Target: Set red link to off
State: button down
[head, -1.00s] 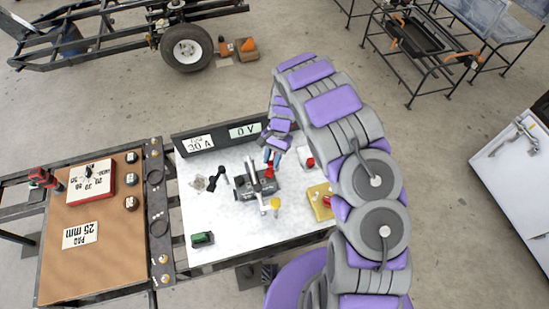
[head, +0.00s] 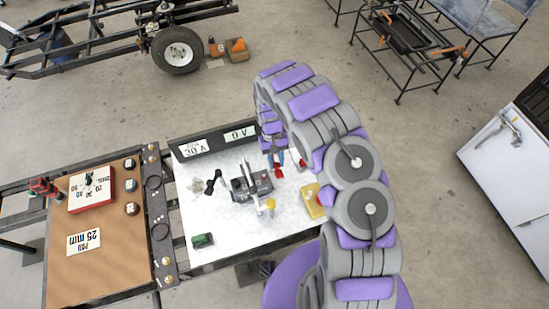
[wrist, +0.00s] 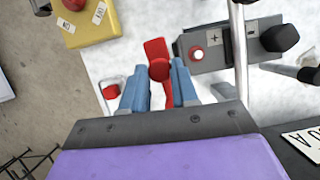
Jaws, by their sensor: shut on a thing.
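The red link (wrist: 158,52) is a flat red piece with a round knob, seen between my blue fingertips in the wrist view. My gripper (wrist: 157,82) is shut on it. In the head view the red link (head: 279,171) shows just below my gripper (head: 275,157), to the right of the dark grey terminal block (head: 250,187). In the wrist view the block (wrist: 220,48) has plus and minus marks and a red-and-white post. The link appears beside the block, apart from that post. I cannot tell its exact height above the white bench top.
A small red part in a white holder (wrist: 110,91) lies left of my fingers. A yellow box (head: 312,201) stands at the bench's right. A metal lever (wrist: 238,45) rises by the block. The front of the white bench (head: 245,230) is mostly clear.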

jog(key=shift+w+d+f+n+t+h+p, duration=0.15)
jog(key=shift+d+n+h+p, duration=0.35)
jog(key=shift+n, duration=0.65)
jog(key=shift+w+d+r+n+t+h+p, duration=0.1)
jog(key=shift+w+d+n+t+h+p, duration=0.2)
jog(key=shift+n+p, duration=0.6)
jog(key=shift+w+d+f+n+t+h+p, duration=0.1)
jog(key=shift+w+d+n+t+h+p, duration=0.25)
jog(key=shift+n, duration=1)
jog(key=shift+s+d, duration=0.1)
jog(key=shift+s, duration=0.05)
jog(key=c, duration=1.2)
grip_release()
jog(key=o, duration=0.4)
jog(key=shift+d, duration=0.1)
jog(key=shift+c, duration=0.2)
jog(key=shift+w, duration=0.2)
